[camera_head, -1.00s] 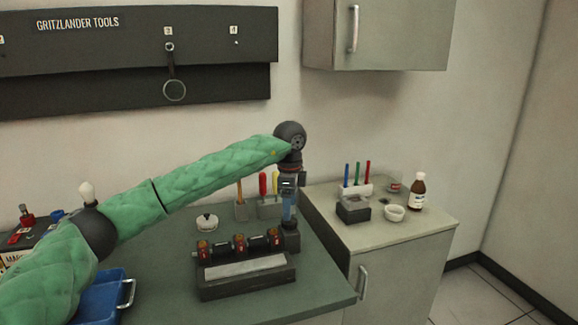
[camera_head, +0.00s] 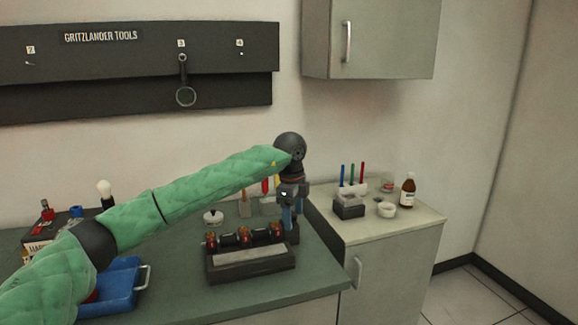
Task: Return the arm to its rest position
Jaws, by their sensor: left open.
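My left arm comes in from the left in a green quilted sleeve and reaches across the bench to the right. Its gripper (camera_head: 291,218) points down at the right end of the dark bench. It is open, with its fingers around or just in front of a small dark block (camera_head: 292,234); I cannot tell whether they touch it. A dark punch device (camera_head: 250,258) with a row of red and black parts and a pale strip stands left of the gripper. My right gripper is not in view.
A blue tray (camera_head: 122,283) with a metal handle lies under my forearm. Screwdrivers in a holder (camera_head: 266,206) stand behind the gripper. On the right cabinet (camera_head: 405,232) are a pen holder (camera_head: 349,207), a white bowl (camera_head: 387,210) and a brown bottle (camera_head: 408,190). A wall cupboard (camera_head: 385,38) hangs above.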

